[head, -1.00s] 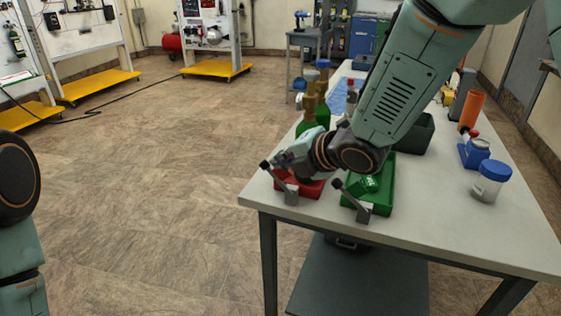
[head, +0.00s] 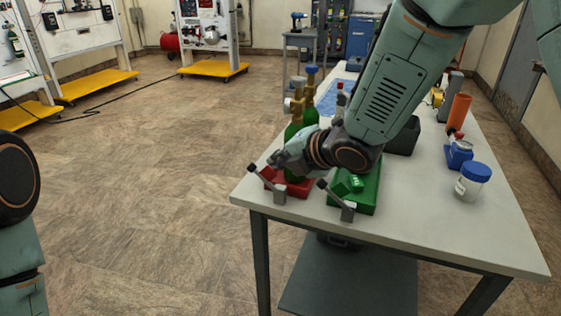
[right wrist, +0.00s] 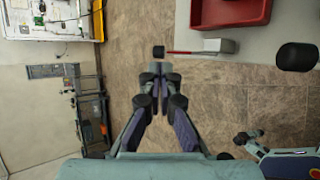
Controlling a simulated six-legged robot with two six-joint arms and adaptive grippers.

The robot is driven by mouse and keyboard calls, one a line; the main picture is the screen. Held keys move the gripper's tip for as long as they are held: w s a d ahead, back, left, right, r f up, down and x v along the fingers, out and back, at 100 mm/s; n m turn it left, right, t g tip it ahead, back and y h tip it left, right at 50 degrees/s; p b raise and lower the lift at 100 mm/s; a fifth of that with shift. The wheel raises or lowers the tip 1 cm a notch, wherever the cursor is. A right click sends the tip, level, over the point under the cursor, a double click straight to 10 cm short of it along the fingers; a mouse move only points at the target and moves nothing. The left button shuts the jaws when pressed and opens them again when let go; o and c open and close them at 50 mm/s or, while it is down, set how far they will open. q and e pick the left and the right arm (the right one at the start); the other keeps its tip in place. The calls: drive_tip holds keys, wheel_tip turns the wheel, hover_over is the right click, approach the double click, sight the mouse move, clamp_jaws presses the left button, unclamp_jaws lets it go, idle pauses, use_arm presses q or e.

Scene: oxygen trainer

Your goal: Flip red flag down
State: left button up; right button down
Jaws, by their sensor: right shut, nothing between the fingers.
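A lever with a black knob and grey block (head: 279,194) stands at the table's near edge, in front of the red tray (head: 300,188). In the right wrist view its red bar (right wrist: 182,52) runs from the black knob to the grey block. The lever leans up and left in the head view. My right gripper (head: 274,162) is shut and empty, close to the knob. In the right wrist view its fingertips (right wrist: 160,70) are just below the knob; contact cannot be told. My left gripper is out of view; only my left arm shows.
A similar lever (head: 347,211) stands before the green tray (head: 364,204), right of the red one. Green bottles (head: 294,140) stand behind my right gripper. A blue-lidded jar (head: 473,182) is at the right. Open floor lies left of the table.

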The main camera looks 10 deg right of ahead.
drive_tip(key=p+v, duration=0.1)
drive_tip(key=v, duration=0.9)
drive_tip(key=shift+r, duration=0.5)
drive_tip(key=shift+w+a, duration=0.2)
